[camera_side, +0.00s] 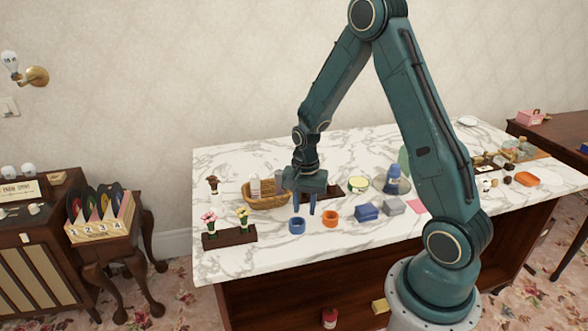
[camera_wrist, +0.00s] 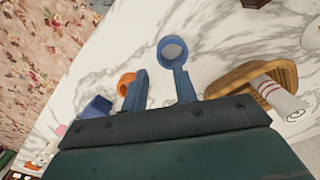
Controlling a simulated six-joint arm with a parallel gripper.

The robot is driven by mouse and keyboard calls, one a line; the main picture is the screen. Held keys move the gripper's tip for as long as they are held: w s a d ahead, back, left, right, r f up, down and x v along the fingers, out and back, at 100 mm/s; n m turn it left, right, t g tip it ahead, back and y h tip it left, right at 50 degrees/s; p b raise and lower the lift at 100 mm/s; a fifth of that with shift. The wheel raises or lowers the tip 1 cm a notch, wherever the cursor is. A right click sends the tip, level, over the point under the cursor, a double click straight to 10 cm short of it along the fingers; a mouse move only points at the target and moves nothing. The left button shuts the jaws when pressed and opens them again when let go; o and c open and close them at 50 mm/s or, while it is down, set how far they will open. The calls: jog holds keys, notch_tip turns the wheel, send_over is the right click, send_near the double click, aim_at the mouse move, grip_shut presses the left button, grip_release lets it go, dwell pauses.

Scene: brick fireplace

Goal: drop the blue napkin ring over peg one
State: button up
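The blue napkin ring (camera_side: 297,226) appears to stand on the marble counter in the side view, just below one fingertip of my gripper (camera_side: 304,211). My gripper points down, its two fingers apart with nothing seen between them. In the wrist view the blue ring (camera_wrist: 172,48) lies at the tip of the right finger of my gripper (camera_wrist: 160,72); I cannot tell whether they touch. No peg marked one can be made out. A dark wooden base (camera_side: 229,237) with a pink and a yellow flower upright on it stands to the left.
An orange ring (camera_side: 331,217) stands right of the blue ring, then a blue box (camera_side: 367,211) and a grey block (camera_side: 394,206). A wicker basket (camera_side: 262,199) with bottles is behind on the left. Bare marble (camera_side: 262,256) lies in front.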

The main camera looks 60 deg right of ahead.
aim_at(304, 223)
jog(key=shift+f, duration=0.15)
jog(key=shift+f, duration=2.45)
grip_shut()
